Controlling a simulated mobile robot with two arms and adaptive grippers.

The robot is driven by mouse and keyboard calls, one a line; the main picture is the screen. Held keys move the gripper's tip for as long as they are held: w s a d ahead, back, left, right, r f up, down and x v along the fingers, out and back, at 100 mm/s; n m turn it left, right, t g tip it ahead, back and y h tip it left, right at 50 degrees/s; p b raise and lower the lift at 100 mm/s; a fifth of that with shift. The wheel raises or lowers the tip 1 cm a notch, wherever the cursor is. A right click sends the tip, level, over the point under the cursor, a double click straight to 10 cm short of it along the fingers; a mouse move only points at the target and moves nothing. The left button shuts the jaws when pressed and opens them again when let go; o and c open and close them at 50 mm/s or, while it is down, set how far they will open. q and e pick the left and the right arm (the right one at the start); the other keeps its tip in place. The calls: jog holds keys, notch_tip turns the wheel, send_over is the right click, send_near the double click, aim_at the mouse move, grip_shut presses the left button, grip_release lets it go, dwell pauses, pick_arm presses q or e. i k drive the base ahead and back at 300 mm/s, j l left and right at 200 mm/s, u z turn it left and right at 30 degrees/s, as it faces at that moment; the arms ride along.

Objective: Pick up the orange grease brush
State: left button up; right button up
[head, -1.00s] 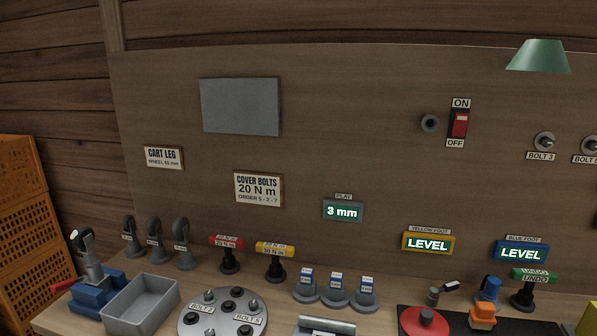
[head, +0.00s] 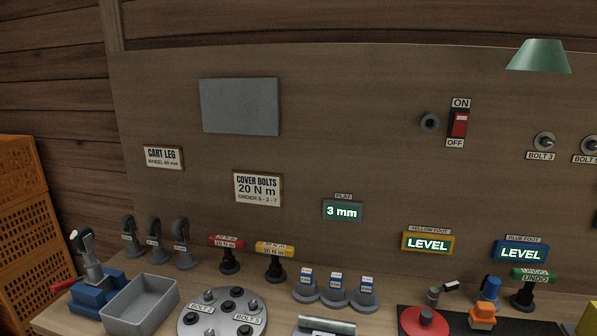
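I cannot make out an orange grease brush for certain in the head view. A small orange piece (head: 484,314) stands on the dark mat at the lower right, in front of a blue piece (head: 490,289). It looks blocky, and I cannot tell whether it is the brush. Neither of my grippers is in view.
A wooden bench holds a grey bin (head: 142,304), a blue vise (head: 98,291), a round bolt plate (head: 215,322), a red disc (head: 424,322) and several labelled stands. A panel with signs stands behind. Orange crates (head: 22,225) are stacked at left.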

aim_at(483, 316)
jog(key=z, duration=1.15)
